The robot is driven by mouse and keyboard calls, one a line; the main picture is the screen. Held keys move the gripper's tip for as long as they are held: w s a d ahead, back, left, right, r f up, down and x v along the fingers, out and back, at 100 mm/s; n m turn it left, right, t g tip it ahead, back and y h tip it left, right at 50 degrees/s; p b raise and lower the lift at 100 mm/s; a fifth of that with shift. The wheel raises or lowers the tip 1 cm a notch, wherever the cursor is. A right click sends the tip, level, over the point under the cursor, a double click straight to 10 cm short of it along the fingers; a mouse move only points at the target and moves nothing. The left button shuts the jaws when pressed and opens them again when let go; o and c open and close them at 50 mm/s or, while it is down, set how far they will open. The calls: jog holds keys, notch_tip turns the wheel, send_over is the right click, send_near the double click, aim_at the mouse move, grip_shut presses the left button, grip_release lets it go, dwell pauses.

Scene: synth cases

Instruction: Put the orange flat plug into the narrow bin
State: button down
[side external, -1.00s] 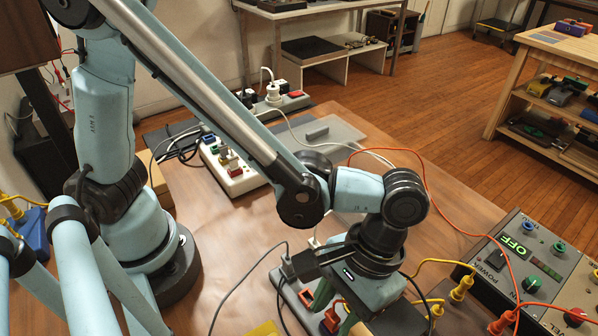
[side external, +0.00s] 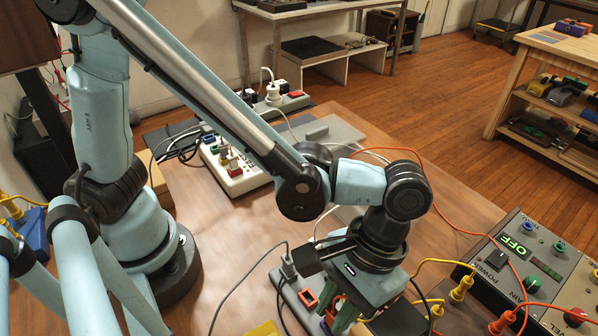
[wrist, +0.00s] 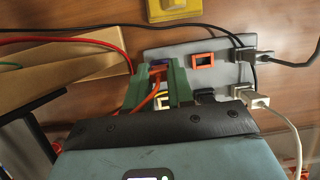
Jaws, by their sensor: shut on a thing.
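My gripper (wrist: 160,78) has two green fingers, also seen in the side view (side external: 339,308). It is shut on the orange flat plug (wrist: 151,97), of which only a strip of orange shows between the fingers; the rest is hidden. The fingers are over the left end of a grey power strip (wrist: 225,75). Whether the plug is clear of the strip I cannot tell. I cannot make out for sure which thing is the narrow bin; a tan open box (wrist: 62,62) lies left of the gripper in the wrist view.
An orange-framed socket (wrist: 203,60), a black plug (wrist: 245,55) and a white plug (wrist: 257,98) with cords are on the strip. A yellow box (wrist: 172,9) lies beyond it. A power-supply panel (side external: 535,265) with cables stands at the right. Mid-table is mostly clear.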

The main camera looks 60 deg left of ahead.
jog(key=shift+r, duration=1.35)
jog(key=w+a+r+n+t+h, duration=0.2)
jog(key=w+a+r+n, duration=0.2)
jog(key=w+a+n, duration=0.45)
jog(key=w+a+r+n+t+h, duration=0.25)
jog(key=w+a+n, duration=0.25)
jog(key=w+n, duration=0.65)
jog(key=shift+w+d+f+m+g+y, duration=0.1)
jog(key=shift+w+f+m, duration=0.1)
jog(key=shift+f+m, duration=0.3)
jog(key=shift+w+a+f+m+g+y, duration=0.15)
jog(key=shift+w+f, duration=0.1)
jog(key=shift+f, duration=0.45)
jog(key=shift+w+d+f+m, duration=0.2)
jog(key=shift+f+m, duration=0.15)
jog(key=shift+f, duration=0.25)
jog(key=c, duration=0.9)
grip_release()
